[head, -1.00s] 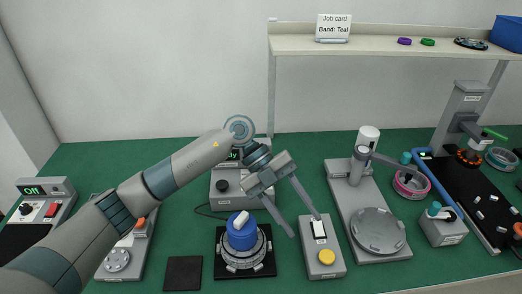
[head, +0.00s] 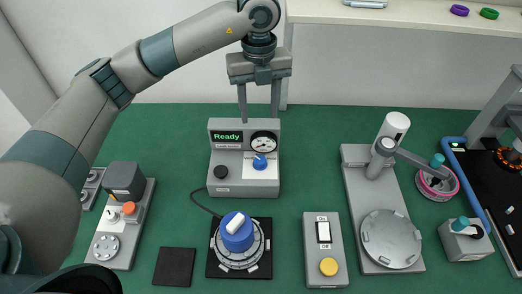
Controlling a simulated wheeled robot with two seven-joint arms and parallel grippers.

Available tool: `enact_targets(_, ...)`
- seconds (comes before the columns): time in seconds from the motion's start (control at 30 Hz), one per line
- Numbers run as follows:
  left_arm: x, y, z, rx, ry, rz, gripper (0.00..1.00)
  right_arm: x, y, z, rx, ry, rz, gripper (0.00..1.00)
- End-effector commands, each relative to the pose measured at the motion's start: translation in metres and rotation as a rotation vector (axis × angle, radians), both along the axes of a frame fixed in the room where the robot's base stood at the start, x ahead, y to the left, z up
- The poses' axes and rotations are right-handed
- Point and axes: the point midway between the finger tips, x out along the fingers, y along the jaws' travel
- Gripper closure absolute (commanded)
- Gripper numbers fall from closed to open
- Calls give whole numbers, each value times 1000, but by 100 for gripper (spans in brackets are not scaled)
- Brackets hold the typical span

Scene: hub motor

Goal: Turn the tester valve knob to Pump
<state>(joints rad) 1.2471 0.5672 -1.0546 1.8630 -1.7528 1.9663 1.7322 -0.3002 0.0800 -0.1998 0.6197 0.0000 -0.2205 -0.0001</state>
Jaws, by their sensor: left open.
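The tester (head: 230,180) is a grey box at the back middle with a green "Ready" display, a round gauge and a black button. Its blue valve knob (head: 260,164) sits below the gauge, with a white mark at its top. The labels around the knob are too small to read. My left gripper (head: 259,112) points down at the tester's top edge, above the gauge and knob in the picture. Its two fingers are apart with nothing between them, and clear of the knob. My right gripper is not in view.
A blue-capped round unit (head: 238,235) stands on a black base in front of the tester. A switch box (head: 325,265) with a yellow button is to its right, then a grey stand (head: 385,215) with a round plate. A dark pad (head: 174,267) lies at left.

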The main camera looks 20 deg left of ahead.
Motion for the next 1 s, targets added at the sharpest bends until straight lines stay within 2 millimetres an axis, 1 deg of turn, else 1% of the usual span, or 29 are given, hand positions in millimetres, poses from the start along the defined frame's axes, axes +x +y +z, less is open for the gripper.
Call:
enact_targets(0.27, 0, -1, -2, -2, 1, -1, 52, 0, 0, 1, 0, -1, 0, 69)
enact_targets(0.37, 0, -1, -7, -3, 3, -2, 52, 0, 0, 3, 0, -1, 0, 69)
enact_targets(0.47, 0, -1, -16, -3, 4, -1, 52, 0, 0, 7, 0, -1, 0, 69)
enact_targets(0.67, -1, -1, -43, -2, 6, -1, 52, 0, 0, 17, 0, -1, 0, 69)
enact_targets(1.0, -1, -1, -104, -2, 7, -1, 52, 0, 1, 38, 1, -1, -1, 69)
